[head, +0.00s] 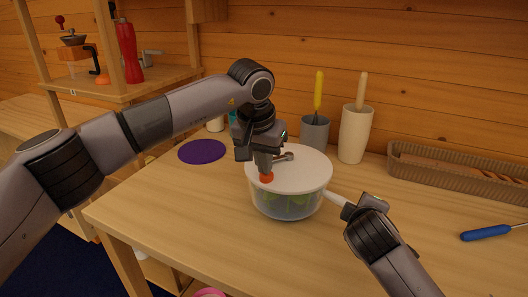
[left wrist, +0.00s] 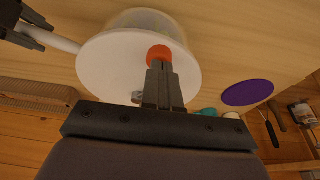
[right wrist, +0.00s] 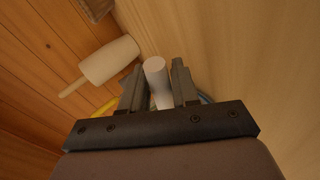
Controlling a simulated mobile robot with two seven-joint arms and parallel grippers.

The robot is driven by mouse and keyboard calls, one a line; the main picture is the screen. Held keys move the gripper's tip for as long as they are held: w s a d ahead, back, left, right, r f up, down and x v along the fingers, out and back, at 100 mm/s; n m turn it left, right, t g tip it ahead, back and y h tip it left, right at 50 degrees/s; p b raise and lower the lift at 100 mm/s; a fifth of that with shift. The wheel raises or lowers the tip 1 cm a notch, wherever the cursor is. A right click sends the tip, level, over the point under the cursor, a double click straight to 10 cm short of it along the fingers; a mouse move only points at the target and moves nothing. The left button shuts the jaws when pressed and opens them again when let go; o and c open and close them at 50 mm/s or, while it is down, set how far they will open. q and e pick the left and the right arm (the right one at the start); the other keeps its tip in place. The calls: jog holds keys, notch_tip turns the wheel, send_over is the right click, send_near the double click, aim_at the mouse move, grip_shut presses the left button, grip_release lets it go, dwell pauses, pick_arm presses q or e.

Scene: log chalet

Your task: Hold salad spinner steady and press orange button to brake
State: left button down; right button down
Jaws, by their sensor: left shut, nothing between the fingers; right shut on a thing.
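The salad spinner (head: 288,190) stands upright on the wooden table, with a white lid, a clear bowl with something green inside, and a small crank on top. Its orange button (head: 266,178) is near the lid's edge. My left gripper (head: 264,170) is shut and empty, pointing down with its fingertips at the button. In the left wrist view the tips overlap the orange button (left wrist: 158,51); whether it is pressed down I cannot tell. My right gripper (head: 345,206) is shut on the spinner's white side handle (right wrist: 155,68), between its fingers in the right wrist view.
Behind the spinner stand a grey cup (head: 315,134) and a tall cream holder (head: 355,138) with utensils. A wicker basket (head: 460,172) lies along the wall. A purple mat (head: 202,151) is at left, a blue-handled tool (head: 486,233) at right. The front table area is clear.

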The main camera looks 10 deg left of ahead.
pick_arm(q)
jog(key=shift+f, duration=0.95)
jog(key=shift+s+f, duration=0.1)
jog(key=shift+f, duration=0.05)
pick_arm(e)
jog(key=shift+r, duration=0.1)
pick_arm(q)
jog(key=w+d+v, duration=0.1)
jog(key=v, duration=1.3)
jog(key=shift+a+r, duration=0.4)
jog(key=shift+r, duration=0.05)
jog(key=shift+w, duration=0.15)
pick_arm(e)
jog(key=c, duration=0.8)
grip_release()
